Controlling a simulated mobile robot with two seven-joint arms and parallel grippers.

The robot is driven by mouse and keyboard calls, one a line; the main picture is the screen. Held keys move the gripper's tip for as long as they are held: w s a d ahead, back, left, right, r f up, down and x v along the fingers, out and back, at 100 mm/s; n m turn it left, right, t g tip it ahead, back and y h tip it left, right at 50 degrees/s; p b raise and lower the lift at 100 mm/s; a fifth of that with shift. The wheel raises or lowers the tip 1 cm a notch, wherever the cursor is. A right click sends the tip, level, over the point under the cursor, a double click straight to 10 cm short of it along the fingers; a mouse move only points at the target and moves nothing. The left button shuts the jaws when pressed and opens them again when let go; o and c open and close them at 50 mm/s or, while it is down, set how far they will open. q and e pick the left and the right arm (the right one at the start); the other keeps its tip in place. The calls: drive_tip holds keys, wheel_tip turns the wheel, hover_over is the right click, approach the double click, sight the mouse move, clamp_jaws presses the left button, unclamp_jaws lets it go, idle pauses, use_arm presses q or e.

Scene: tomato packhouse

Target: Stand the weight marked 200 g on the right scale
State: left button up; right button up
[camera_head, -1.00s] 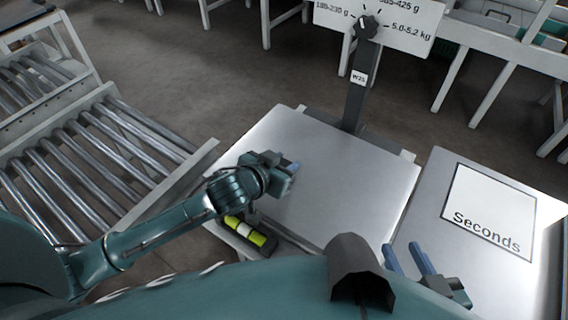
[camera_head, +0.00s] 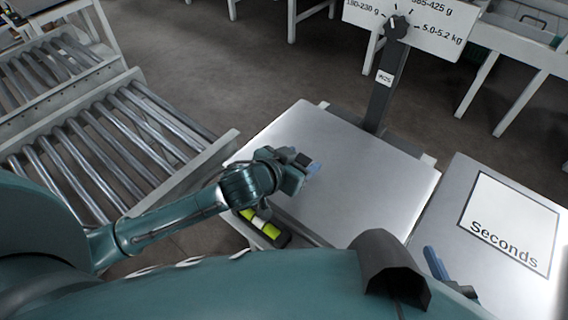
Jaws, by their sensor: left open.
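A scale with a bare silver plate (camera_head: 370,190) stands in the middle, with a dark post (camera_head: 381,95) behind it carrying a small label. I cannot tell from this view whether it is the right scale of a pair. No weight marked 200 g can be made out. My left gripper (camera_head: 314,169) is over the left part of the plate, open, with nothing visible between its fingers. My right gripper (camera_head: 436,264) is low at the right, near the Seconds surface. Only part of it shows, so its opening is unclear.
A sign (camera_head: 425,22) with weight ranges and a knob tops the post. A Seconds label (camera_head: 508,222) lies on a metal surface at right. A roller conveyor (camera_head: 100,140) is at left. A yellow-green object (camera_head: 271,231) lies in a dark holder beside the plate.

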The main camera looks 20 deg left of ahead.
use_arm(q)
drive_tip(key=p+v, duration=0.1)
drive_tip(key=v, duration=0.9)
use_arm(e)
drive_tip(key=shift+a+f+g, duration=0.15)
drive_tip(key=shift+f+g, duration=0.1)
drive_tip(key=shift+g, duration=0.15)
use_arm(q)
drive_tip(key=shift+s+r, duration=0.1)
drive_tip(key=shift+s, duration=0.05)
use_arm(e)
drive_tip(key=shift+w, duration=0.1)
use_arm(q)
drive_tip(key=shift+s+d, duration=0.15)
drive_tip(key=shift+s, duration=0.15)
use_arm(e)
drive_tip(key=shift+w+a+r, duration=0.1)
drive_tip(key=shift+r, duration=0.05)
use_arm(q)
drive_tip(key=s+a+n+t, duration=0.1)
drive_tip(key=s+n+t, duration=0.1)
drive_tip(key=s, duration=0.6)
drive_tip(key=shift+s+a+f, duration=0.2)
drive_tip(key=shift+s+f, duration=0.1)
drive_tip(key=shift+f, duration=0.2)
drive_tip(key=shift+p, duration=0.3)
